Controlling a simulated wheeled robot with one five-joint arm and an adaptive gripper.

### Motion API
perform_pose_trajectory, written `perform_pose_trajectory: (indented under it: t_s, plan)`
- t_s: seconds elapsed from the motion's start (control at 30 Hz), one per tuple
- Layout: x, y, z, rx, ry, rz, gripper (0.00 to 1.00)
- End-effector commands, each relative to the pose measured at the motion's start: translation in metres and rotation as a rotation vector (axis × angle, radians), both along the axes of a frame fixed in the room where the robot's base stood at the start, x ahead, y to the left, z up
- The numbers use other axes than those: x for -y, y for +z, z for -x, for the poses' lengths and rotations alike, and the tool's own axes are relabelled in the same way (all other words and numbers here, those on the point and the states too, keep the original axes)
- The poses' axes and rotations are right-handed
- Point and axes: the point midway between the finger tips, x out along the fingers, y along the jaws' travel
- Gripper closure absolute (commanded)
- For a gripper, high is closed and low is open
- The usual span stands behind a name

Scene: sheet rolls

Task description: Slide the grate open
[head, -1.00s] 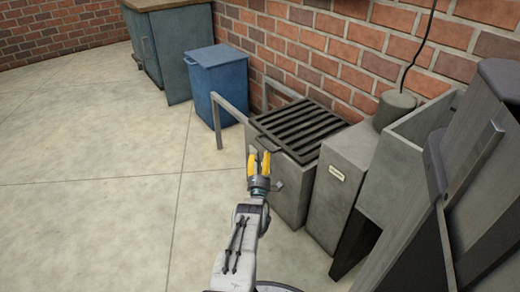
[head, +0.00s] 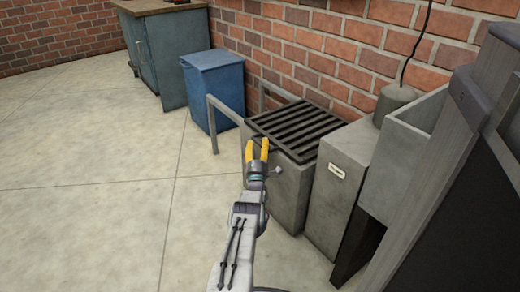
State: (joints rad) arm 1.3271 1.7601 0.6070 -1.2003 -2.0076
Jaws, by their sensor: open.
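The grate (head: 297,127) is a dark slatted panel lying flat on top of a grey metal box (head: 289,193) against the brick wall. A dark handle at its near left edge is mostly hidden behind my gripper. My gripper (head: 257,149) has two yellow fingers spread apart, pointing away from me. In the picture its fingertips overlap the grate's near left edge around the handle. I cannot tell whether they touch it. Nothing shows held between the fingers.
Grey rails (head: 226,112) extend left from the box. A blue bin (head: 214,90) and a blue-grey cabinet (head: 157,58) stand farther back. A grey labelled box (head: 338,190) stands close on the right, with a grey trough (head: 405,155) beyond it. The floor (head: 100,200) at left is clear.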

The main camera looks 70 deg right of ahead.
Motion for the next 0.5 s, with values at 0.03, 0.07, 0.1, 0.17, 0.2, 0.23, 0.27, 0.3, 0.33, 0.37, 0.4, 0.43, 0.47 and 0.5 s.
perform_pose_trajectory:
  t_s: [0.03,0.07,0.1,0.17,0.2,0.23,0.27,0.3,0.33,0.37,0.4,0.43,0.47,0.5]
  plan:
    - [0.0011,-0.0001,-0.0003,0.0,0.0,0.001,0.5]
    - [0.0016,0.0003,-0.0004,0.0,0.0,0.001,0.5]
    - [0.0021,0.0008,-0.0006,0.0,0.0,0.001,0.5]
    - [0.0025,0.0014,-0.0008,0.0,0.0,0.0,0.5]
    - [0.0027,0.0016,-0.0007,0.0,0.0,0.0,0.5]
    - [0.0027,0.0018,-0.0007,0.0,0.0,0.0,0.5]
    - [0.0028,0.0019,-0.0008,0.0,0.0,0.0,0.5]
    - [0.0027,0.002,-0.0008,0.0,0.0,0.0,0.5]
    - [0.0028,0.002,-0.0007,0.0,0.0,0.0,0.5]
    - [0.0027,0.002,-0.0007,0.0,0.0,0.0,0.5]
    - [0.0027,0.0019,-0.0007,0.0,0.0,0.0,0.5]
    - [0.0027,0.0019,-0.0007,0.0,0.0,0.0,0.5]
    - [0.0027,0.0019,-0.0007,0.0,0.0,0.0,0.49]
    - [0.0026,0.0018,-0.0007,0.0,0.0,0.0,0.53]
